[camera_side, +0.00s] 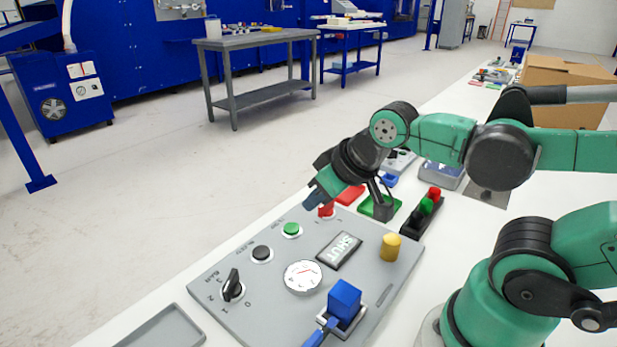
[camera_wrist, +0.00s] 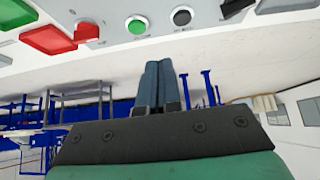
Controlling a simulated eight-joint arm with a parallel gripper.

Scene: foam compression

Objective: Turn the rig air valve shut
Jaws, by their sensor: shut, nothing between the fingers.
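The grey control panel (camera_side: 215,270) lies on the white bench. It carries a blue block (camera_side: 344,297) with a blue lever-like part (camera_side: 320,334) at the near edge, a yellow knob (camera_side: 390,247), a black rotary knob (camera_side: 232,286) and a red control (camera_side: 326,210) at the far end. No label shows for certain which is the air valve. My gripper (camera_side: 312,198) is shut and empty, above the panel's far end near the red control. Its closed fingers (camera_wrist: 158,65) show in the wrist view.
A green button (camera_side: 291,229) and a black button (camera_side: 262,253) line the panel's left side. Green and red trays and a black holder (camera_side: 420,215) with coloured pieces stand beyond the panel. A grey tray (camera_side: 165,328) lies nearer. A cardboard box (camera_side: 565,90) stands farther back.

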